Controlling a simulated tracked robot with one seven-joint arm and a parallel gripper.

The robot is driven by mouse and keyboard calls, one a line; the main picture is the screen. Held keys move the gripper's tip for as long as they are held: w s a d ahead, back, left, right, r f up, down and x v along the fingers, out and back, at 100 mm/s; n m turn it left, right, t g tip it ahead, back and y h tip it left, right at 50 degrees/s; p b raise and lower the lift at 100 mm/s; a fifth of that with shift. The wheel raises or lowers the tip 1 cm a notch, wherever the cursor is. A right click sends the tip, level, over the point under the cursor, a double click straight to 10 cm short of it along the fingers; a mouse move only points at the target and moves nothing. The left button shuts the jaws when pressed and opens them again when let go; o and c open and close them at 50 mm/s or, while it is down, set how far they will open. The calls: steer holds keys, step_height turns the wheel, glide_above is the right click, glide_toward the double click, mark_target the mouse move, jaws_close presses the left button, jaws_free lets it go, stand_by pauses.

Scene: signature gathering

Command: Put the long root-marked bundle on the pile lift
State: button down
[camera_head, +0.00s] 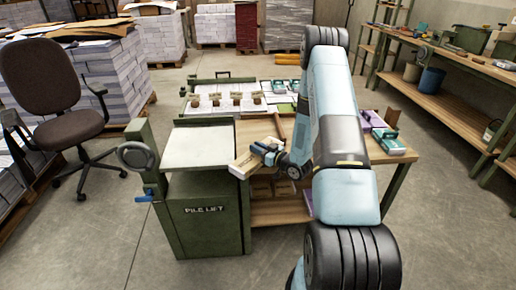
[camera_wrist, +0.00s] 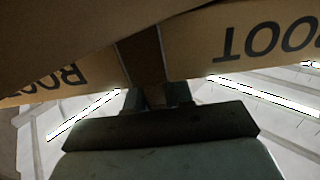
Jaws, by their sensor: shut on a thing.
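The long bundle (camera_head: 250,160) is tan with a pale top and is held at the end of my arm, beside the right edge of the pile lift. In the wrist view the bundle (camera_wrist: 205,48) fills the upper part and shows dark "ROOT" lettering on both sides of a brown band. My gripper (camera_head: 268,153) is shut on the bundle; its fingers also show in the wrist view (camera_wrist: 157,97). The pile lift (camera_head: 205,213) is a green cabinet with its name on the front. Its pale top plate (camera_head: 195,148) is bare.
A wooden workbench (camera_head: 355,171) stands right of the lift. Behind it, a bench area holds several small bundles (camera_head: 235,98) on white sheets. An office chair (camera_head: 55,90) and paper stacks (camera_head: 102,70) are at left. Shelving (camera_head: 460,100) lines the right. Floor in front is clear.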

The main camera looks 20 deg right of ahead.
steer(key=c, duration=1)
jaws_free()
steer(key=shift+s, duration=0.1)
steer(key=v, duration=1.2)
steer(key=w+r+g+h, duration=0.3)
steer(key=w+r+h, duration=0.3)
steer(key=r, duration=0.7)
steer(key=s+r+m+g+h, duration=0.1)
steer(key=s+r+h, duration=0.1)
steer(key=r, duration=0.5)
steer(key=s+r+m+h, duration=0.1)
steer(key=s+r+h, duration=0.2)
steer(key=r, duration=0.3)
steer(key=s+a+r+m+g, duration=0.1)
steer(key=s+a+r, duration=0.3)
steer(key=s, duration=0.6)
steer(key=s+a+r+m+g+y, duration=0.1)
steer(key=s+a+r+m+g, duration=0.1)
steer(key=s, duration=0.8)
steer(key=s+a+r+m+g, duration=0.1)
steer(key=s+a+r, duration=0.4)
steer(key=s, duration=0.5)
steer(key=shift+a+r+g, duration=0.3)
steer(key=shift+r+g, duration=0.5)
steer(key=shift+r, duration=0.05)
